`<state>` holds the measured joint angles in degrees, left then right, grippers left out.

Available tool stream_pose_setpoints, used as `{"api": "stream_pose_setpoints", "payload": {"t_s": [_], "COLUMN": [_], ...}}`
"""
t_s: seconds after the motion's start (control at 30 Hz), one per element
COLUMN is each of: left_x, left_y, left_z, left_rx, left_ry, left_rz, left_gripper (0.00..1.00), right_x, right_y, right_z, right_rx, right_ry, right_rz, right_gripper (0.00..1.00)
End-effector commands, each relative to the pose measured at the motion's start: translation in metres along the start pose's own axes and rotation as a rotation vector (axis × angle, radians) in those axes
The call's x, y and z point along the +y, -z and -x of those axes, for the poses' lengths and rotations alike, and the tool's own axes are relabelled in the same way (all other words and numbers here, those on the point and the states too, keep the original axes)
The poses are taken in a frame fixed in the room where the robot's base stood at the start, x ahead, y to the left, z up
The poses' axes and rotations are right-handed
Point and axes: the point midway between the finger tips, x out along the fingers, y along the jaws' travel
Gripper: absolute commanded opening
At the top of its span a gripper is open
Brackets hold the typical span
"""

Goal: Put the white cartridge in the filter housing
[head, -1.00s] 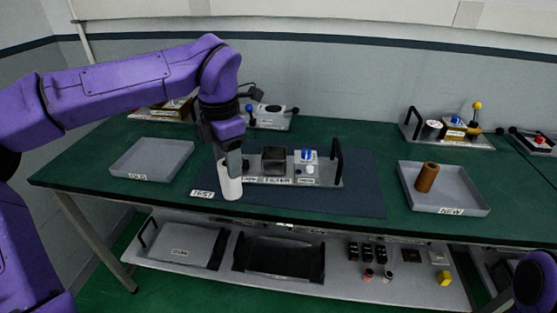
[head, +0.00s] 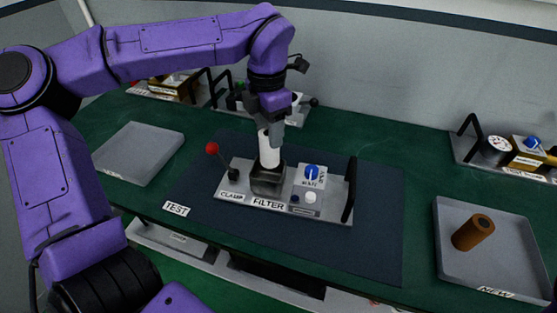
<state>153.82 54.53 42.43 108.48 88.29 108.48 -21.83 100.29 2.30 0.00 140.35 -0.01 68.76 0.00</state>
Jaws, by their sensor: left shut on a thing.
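The white cartridge (head: 268,150) is upright in my left gripper (head: 270,122), which is shut on its upper part. Its lower end is at the mouth of the dark square filter housing (head: 267,183). I cannot tell how far inside it is. The housing stands on the grey plate marked FILTER (head: 244,201), with a clamp lever with a red ball (head: 212,148) to its left and a blue knob (head: 311,172) to its right. My right gripper is not in view.
The plate lies on a dark mat marked TEST (head: 370,235). An empty grey tray (head: 140,150) is at the left. A tray marked NEW (head: 500,250) at the right holds a brown cylinder (head: 473,232). Other fixtures (head: 515,150) stand along the back.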

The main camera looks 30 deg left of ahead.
Motion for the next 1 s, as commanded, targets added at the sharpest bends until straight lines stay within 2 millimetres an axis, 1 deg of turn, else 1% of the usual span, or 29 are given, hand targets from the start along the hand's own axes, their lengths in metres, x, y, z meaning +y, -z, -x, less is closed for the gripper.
{"api": "stream_pose_setpoints", "payload": {"t_s": [0.03, 0.1, 0.17, 0.3, 0.4, 0.8, 0.83, 0.9, 1.0], "left_x": [-0.001, 0.0, 0.001, 0.003, 0.003, 0.003, 0.003, 0.003, 0.003], "left_y": [0.001, 0.0, -0.002, -0.004, -0.005, -0.005, -0.005, -0.005, -0.005], "left_z": [-0.01, -0.024, -0.033, -0.059, -0.073, -0.081, -0.08, -0.08, -0.08], "left_rx": [0.003, 0.002, 0.004, 0.009, 0.008, 0.006, 0.005, 0.005, 0.005], "left_ry": [0.003, 0.004, 0.004, 0.005, 0.005, 0.004, 0.004, 0.004, 0.004], "left_rz": [-0.002, -0.001, -0.001, 0.0, -0.001, 0.0, 0.0, 0.0, 0.0], "left_gripper": [0.0, 0.0, 0.0, 0.0, 0.0, 0.0, 0.53, 0.72, 0.72], "right_x": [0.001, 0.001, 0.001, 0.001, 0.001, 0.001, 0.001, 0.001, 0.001], "right_y": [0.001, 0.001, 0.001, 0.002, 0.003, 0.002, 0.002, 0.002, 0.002], "right_z": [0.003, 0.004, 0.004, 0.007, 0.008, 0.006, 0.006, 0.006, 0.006], "right_rx": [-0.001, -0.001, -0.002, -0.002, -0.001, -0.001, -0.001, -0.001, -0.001], "right_ry": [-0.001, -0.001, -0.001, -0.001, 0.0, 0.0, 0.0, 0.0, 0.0], "right_rz": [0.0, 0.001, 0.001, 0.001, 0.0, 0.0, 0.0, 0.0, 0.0], "right_gripper": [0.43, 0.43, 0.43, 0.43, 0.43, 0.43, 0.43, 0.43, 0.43]}}
